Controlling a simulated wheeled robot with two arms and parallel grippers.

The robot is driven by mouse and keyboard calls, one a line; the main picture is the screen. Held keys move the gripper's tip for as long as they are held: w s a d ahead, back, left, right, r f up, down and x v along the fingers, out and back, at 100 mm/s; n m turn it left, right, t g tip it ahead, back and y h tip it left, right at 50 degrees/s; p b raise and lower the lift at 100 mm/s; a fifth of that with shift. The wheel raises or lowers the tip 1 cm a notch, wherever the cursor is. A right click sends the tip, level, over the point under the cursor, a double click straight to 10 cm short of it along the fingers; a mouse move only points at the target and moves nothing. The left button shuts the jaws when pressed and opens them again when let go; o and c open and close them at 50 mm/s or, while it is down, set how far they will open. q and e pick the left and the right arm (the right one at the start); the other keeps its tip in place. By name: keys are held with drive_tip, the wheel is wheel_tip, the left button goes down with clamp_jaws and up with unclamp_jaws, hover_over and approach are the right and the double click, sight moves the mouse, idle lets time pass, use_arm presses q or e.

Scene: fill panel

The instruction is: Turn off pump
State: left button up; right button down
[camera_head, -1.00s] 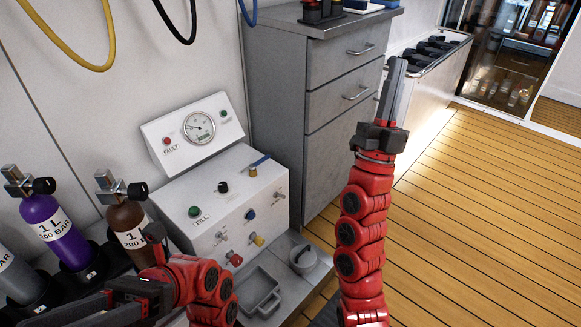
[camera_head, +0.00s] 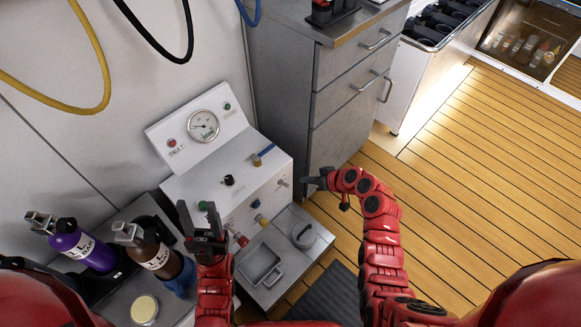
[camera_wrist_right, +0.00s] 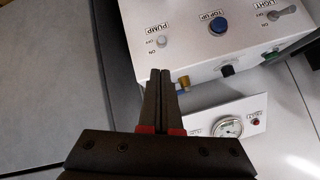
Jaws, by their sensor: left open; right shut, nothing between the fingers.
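The fill panel (camera_head: 190,188) is a white box with a sloped gauge face, left of centre in the head view. The pump switch (camera_wrist_right: 162,41) is a small metal toggle by the PUMP label in the right wrist view. I cannot tell its position. A small toggle (camera_head: 283,183) shows on the panel's right front in the head view. My right gripper (camera_head: 306,182) is shut and empty beside it; its fingertips (camera_wrist_right: 160,71) appear just below the pump switch in the wrist view, seemingly apart from it. My left gripper (camera_head: 200,207) is open and empty, fingers up, before the panel's left part.
A blue TOP UP button (camera_wrist_right: 217,25) and the light toggle (camera_wrist_right: 285,12) lie along the same face. A grey drawer cabinet (camera_head: 335,100) stands right behind the panel. Gas bottles (camera_head: 150,252) stand at left. A tray (camera_head: 262,265) sits below the panel. Wooden floor at right is clear.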

sight(284, 184)
drive_tip(key=shift+s+f, duration=0.1)
drive_tip(key=shift+b+x, duration=1.1)
drive_tip(key=shift+x, duration=3.9)
drive_tip(key=shift+f, duration=0.1)
